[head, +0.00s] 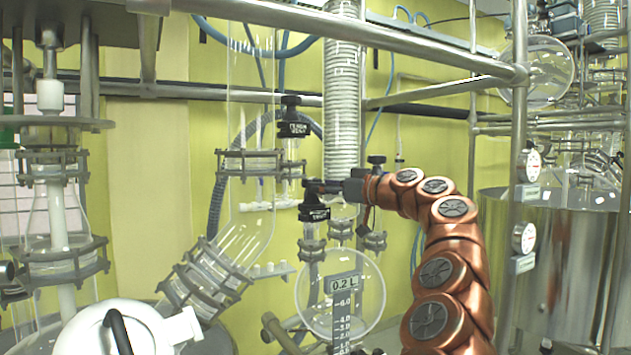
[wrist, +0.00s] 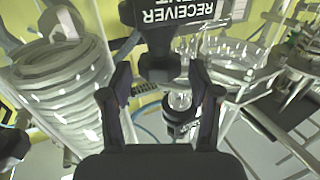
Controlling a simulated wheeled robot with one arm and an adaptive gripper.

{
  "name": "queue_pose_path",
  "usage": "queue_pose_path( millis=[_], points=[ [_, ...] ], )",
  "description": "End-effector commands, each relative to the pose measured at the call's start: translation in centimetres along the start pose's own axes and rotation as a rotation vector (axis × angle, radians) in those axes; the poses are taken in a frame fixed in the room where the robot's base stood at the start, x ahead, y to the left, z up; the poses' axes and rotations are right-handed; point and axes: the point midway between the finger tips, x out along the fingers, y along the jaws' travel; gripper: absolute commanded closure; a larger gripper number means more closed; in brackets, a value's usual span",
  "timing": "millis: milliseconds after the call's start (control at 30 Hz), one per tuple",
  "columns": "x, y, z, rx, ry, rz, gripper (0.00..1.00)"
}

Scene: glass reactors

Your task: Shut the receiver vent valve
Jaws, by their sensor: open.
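The receiver vent valve has a black body and a white-lettered label that reads upside down at the top of the wrist view (wrist: 180,14). In the head view, what looks like the same valve (head: 314,212) stands on a glass neck above the round flask. My gripper (head: 318,187) reaches it from the right, level with its top. In the wrist view my gripper (wrist: 161,78) is open, its fingers on either side of the valve's dark knob (wrist: 162,68). Gaps show beside the knob; I cannot tell if either finger touches it. The handle's angle is unclear.
A second labelled black valve (head: 294,127) is above left. A ribbed coil column (head: 342,90) rises just behind; it is large at left in the wrist view (wrist: 62,95). The round glass flask (head: 318,292) and a 0.2 L scale (head: 344,285) are below. A steel vessel (head: 550,260) stands right.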

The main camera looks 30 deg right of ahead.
Motion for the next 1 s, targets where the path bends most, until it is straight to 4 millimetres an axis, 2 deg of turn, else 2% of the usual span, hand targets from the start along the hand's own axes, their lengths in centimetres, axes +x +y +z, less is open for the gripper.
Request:
queue_pose_path(
  millis=[100, 200, 500, 933, 1000],
  points=[
    [1.7, 0.0, -0.3, 0.000, -0.001, 0.000, 0.38],
    [2.5, 0.0, -0.2, 0.000, 0.001, 0.001, 0.38],
    [2.8, 0.0, 0.0, 0.001, 0.002, 0.001, 0.39],
    [2.8, 0.0, 0.0, 0.001, 0.001, 0.001, 0.84],
    [2.8, 0.0, 0.0, 0.001, 0.001, 0.001, 0.84]
  ],
)
